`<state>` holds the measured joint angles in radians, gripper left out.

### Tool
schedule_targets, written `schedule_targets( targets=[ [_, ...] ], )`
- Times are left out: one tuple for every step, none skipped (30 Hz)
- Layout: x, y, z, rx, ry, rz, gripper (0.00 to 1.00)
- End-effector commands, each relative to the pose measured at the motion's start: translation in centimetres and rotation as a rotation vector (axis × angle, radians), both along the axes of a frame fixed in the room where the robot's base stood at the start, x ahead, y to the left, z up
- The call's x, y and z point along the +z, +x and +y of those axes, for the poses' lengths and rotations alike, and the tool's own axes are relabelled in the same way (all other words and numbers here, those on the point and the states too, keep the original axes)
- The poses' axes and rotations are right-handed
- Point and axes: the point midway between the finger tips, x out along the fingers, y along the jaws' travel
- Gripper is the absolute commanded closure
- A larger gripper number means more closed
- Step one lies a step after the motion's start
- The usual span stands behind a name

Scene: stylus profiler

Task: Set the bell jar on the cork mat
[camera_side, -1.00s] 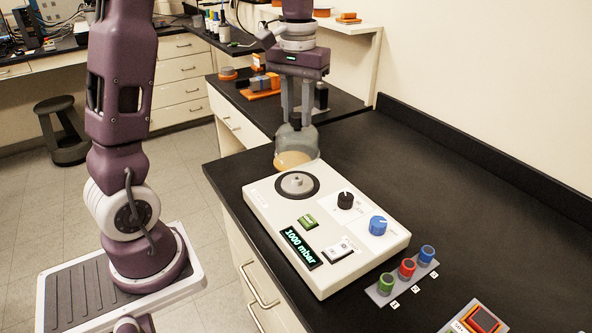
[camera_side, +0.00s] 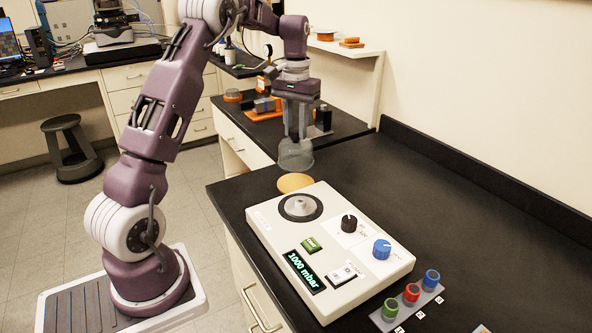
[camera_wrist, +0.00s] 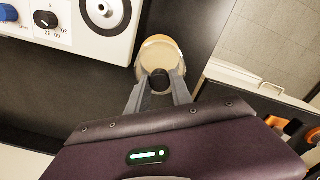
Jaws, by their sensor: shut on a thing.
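The bell jar (camera_side: 296,156) is a grey see-through dome. My gripper (camera_side: 296,137) is shut on its top and holds it upright in the air. The round tan cork mat (camera_side: 295,183) lies on the black bench behind the instrument, and the jar's rim shows just above it in the side view. In the wrist view the jar's dark knob (camera_wrist: 160,80) sits between my fingers, with the tan mat (camera_wrist: 158,42) showing beyond and through the clear jar. The height of the gap is hard to tell.
A white instrument (camera_side: 330,250) with a round port (camera_side: 300,207), knobs and a "1000 mbar" display stands just in front of the mat. A grey strip (camera_side: 408,307) holds coloured knobs. The bench to the right is clear.

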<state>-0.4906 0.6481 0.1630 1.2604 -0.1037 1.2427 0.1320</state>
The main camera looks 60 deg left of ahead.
Motion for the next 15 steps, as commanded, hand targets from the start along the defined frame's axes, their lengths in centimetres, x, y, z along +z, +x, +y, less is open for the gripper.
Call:
schedule_targets(
  targets=[
    [-1.1, -0.1, -0.1, 0.0, -0.003, 0.003, 1.0],
    [-1.7, -0.1, -0.1, 0.0, -0.001, 0.003, 1.0],
    [-2.3, -0.1, -0.1, 0.001, -0.001, 0.002, 1.0],
    [-2.7, 0.0, 0.0, 0.001, 0.0, 0.0, 1.0],
    [-3.2, -0.1, -0.1, 0.001, -0.001, 0.002, 1.0],
    [-4.1, -0.1, -0.1, 0.001, -0.001, 0.002, 1.0],
    [-4.8, -0.1, -0.1, 0.001, -0.001, 0.003, 1.0],
    [-5.4, -0.1, -0.1, 0.0, -0.002, 0.002, 1.0],
    [-6.0, 0.0, -0.1, 0.0, -0.002, 0.001, 1.0],
    [-6.4, 0.0, -0.1, 0.0, -0.001, 0.0, 1.0],
    [-6.6, 0.0, -0.1, 0.0, 0.0, 0.0, 1.0],
    [-6.8, 0.0, -0.1, 0.0, 0.0, -0.001, 1.0],
    [-6.8, 0.0, -0.1, 0.0, 0.0, -0.001, 1.0],
    [-6.8, 0.0, -0.1, 0.0, 0.001, -0.002, 1.0],
    [-6.8, 0.0, -0.1, 0.0, 0.001, -0.002, 1.0]
  ],
)
